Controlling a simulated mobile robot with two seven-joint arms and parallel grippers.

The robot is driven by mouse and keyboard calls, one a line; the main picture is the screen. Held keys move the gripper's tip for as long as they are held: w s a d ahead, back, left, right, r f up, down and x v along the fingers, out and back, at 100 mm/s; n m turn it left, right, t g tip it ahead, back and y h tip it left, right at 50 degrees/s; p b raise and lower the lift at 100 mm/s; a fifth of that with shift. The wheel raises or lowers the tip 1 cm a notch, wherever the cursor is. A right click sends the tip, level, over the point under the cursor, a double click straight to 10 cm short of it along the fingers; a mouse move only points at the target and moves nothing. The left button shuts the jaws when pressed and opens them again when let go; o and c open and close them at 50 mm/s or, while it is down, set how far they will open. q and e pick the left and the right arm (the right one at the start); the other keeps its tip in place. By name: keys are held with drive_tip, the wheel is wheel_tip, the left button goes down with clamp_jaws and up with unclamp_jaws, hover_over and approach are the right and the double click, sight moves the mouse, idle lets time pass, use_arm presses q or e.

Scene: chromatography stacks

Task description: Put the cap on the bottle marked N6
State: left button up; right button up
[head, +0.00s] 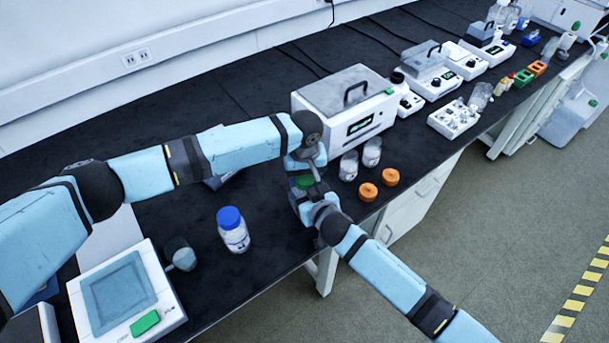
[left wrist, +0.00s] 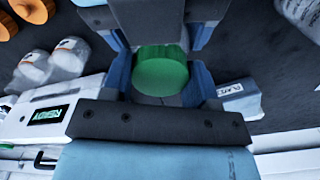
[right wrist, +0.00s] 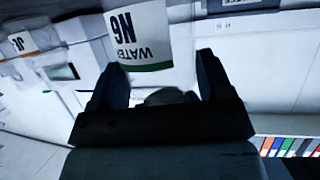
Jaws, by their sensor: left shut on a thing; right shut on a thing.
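The N6 bottle shows in the right wrist view by its white label (right wrist: 140,35), upside down, reading N6 and WATER with a green stripe. My right gripper (right wrist: 163,88) is shut on this bottle; in the head view this gripper (head: 303,202) is near the bench's front edge. A round green cap (left wrist: 161,72) is between the fingers of my left gripper (left wrist: 160,78), which is shut on it. In the head view the green cap (head: 304,182) is close above the right gripper. The bottle's neck is hidden, so I cannot tell whether cap and bottle touch.
Two clear bottles (head: 348,166) (head: 372,152) stand uncapped right of my grippers, with two orange caps (head: 368,192) (head: 390,177) in front. A blue-capped bottle (head: 233,232) and a balance (head: 125,295) are at left. A white bath (head: 345,105) stands behind.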

use_arm(q)
drive_tip(key=m, duration=0.2)
drive_tip(key=shift+m, duration=0.3)
drive_tip(key=o, duration=1)
drive_tip(key=shift+r, duration=0.1)
drive_tip(key=shift+r, duration=2.15)
drive_tip(key=shift+c, duration=0.4)
